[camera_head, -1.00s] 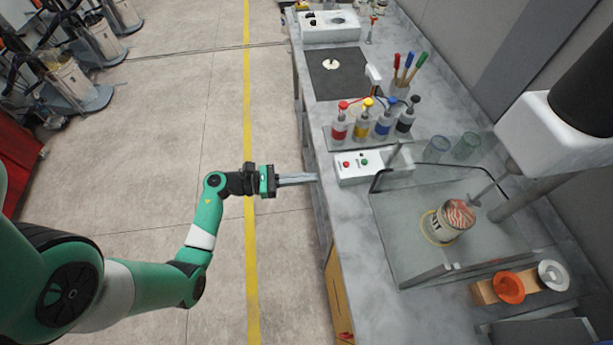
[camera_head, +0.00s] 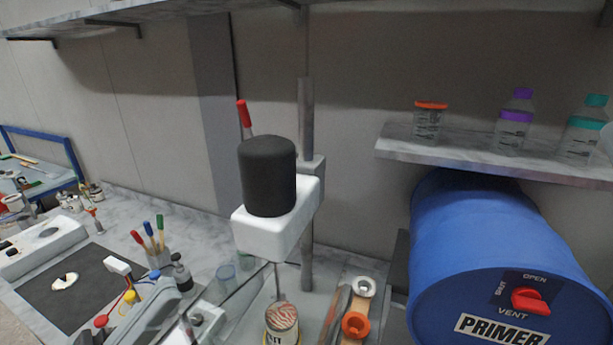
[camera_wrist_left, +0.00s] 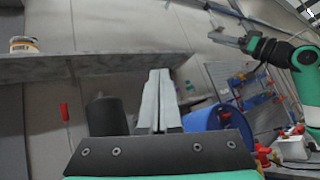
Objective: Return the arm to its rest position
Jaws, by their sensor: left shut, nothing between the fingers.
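The rest of the left arm is out of the head view. In the left wrist view my right arm (camera_wrist_left: 295,62) comes in from the right, with its gripper (camera_wrist_left: 222,38) raised at upper right; whether that gripper is open or shut is too small to tell.
A blue primer drum (camera_head: 450,240) is at right under a shelf (camera_head: 500,160) with jars.

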